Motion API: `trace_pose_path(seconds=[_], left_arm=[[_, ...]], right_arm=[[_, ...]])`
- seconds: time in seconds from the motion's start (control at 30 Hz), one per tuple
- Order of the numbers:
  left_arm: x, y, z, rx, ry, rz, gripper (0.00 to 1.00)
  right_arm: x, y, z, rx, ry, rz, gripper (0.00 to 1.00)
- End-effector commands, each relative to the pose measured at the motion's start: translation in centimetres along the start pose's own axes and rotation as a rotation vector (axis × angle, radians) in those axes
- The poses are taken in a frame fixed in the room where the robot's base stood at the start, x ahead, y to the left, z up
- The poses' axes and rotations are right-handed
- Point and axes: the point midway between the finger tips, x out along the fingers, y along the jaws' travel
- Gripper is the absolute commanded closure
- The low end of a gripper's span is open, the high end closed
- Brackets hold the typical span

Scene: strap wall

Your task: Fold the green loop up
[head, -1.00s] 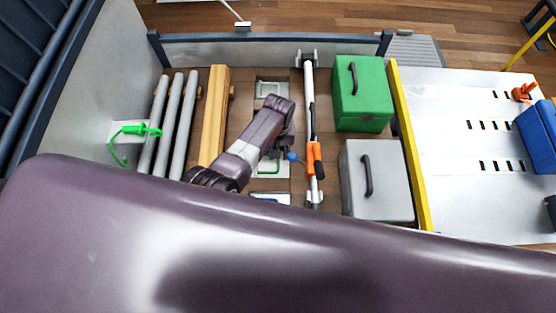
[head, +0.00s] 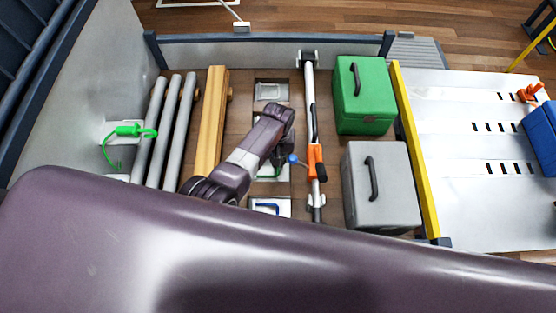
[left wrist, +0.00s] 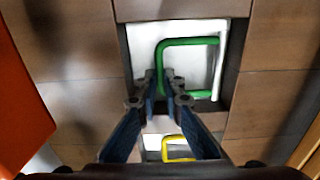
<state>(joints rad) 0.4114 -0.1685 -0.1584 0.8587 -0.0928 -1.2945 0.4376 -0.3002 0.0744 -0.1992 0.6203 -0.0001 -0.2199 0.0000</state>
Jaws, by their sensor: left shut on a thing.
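The green loop (left wrist: 190,41) is a square-cornered bar on a white plate (left wrist: 139,43) set in a recess of the brown floor. In the left wrist view my left gripper (left wrist: 160,78) is shut on the loop's left bar, a finger on each side. In the head view a small part of the green loop (head: 267,178) shows beside my arm. My right gripper is not in view.
A yellow loop (left wrist: 179,147) lies in the neighbouring recess, a blue loop (head: 267,208) in another. A white pole with an orange handle (head: 316,155) stands right of the recesses, a wooden beam (head: 210,120) left. Green (head: 363,100) and grey cases (head: 395,190) lie further right.

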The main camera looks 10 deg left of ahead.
Motion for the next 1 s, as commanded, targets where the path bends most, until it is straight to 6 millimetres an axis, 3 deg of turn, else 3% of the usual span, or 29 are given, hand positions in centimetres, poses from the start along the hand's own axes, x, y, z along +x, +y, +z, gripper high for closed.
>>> trace_pose_path(seconds=[0.43, 0.8, 1.0], left_arm=[[-0.3, -0.1, 0.0, -0.004, 0.000, 0.016, 1.00], [-2.2, -1.0, 0.0, -0.009, 0.000, 0.214, 1.00], [-2.8, -1.8, -0.1, -0.009, 0.002, 0.365, 1.00]], right_arm=[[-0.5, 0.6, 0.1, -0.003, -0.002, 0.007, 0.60], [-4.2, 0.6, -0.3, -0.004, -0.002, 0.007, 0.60], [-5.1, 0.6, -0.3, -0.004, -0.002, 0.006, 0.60]])
